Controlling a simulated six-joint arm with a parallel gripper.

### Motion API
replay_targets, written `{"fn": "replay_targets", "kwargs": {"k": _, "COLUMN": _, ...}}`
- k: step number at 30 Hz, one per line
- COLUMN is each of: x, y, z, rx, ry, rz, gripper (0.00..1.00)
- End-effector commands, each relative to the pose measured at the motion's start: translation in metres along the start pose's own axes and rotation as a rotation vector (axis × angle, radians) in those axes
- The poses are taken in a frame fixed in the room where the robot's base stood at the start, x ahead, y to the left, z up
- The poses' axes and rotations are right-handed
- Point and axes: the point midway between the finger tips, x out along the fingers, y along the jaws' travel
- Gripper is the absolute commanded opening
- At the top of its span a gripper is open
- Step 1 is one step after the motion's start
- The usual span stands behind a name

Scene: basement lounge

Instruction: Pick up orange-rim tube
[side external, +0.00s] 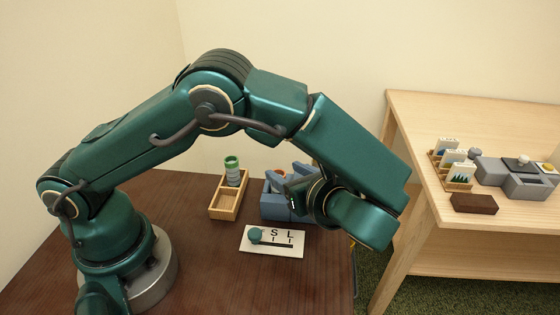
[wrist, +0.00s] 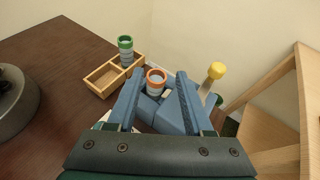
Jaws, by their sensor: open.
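The orange-rim tube (wrist: 156,78) shows in the wrist view, upright, with its open rim facing the camera. It stands at a blue block-like holder (wrist: 148,109); how deep it sits is hidden. My gripper (wrist: 160,76) is open, with its two blue fingers on either side of the tube in this view. I cannot tell how far above the tube the fingertips are, or whether they touch it.
A wooden two-slot tray (side external: 227,207) holds a green-rim tube (side external: 232,165), left of the holder. A white card with S and L marks (side external: 290,250) lies in front. A yellow-topped post (wrist: 216,70) stands right of the fingers. A pale wooden table (side external: 420,125) stands at right.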

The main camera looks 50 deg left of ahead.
Motion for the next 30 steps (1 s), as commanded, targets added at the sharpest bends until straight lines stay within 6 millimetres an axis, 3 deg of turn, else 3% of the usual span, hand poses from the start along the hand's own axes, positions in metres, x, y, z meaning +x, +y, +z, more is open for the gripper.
{"fn": "replay_targets", "kwargs": {"k": 6, "x": 0.002, "y": 0.004, "z": -0.014, "rx": 0.053, "ry": -0.022, "rz": -0.020, "gripper": 0.51}}
{"fn": "replay_targets", "kwargs": {"k": 18, "x": 0.045, "y": 0.004, "z": -0.013, "rx": 0.050, "ry": -0.020, "rz": -0.019, "gripper": 0.51}}
{"fn": "replay_targets", "kwargs": {"k": 27, "x": 0.048, "y": 0.004, "z": -0.013, "rx": 0.050, "ry": -0.018, "rz": -0.020, "gripper": 0.51}}
{"fn": "replay_targets", "kwargs": {"k": 30, "x": 0.047, "y": 0.004, "z": -0.013, "rx": 0.050, "ry": -0.018, "rz": -0.020, "gripper": 0.13}}
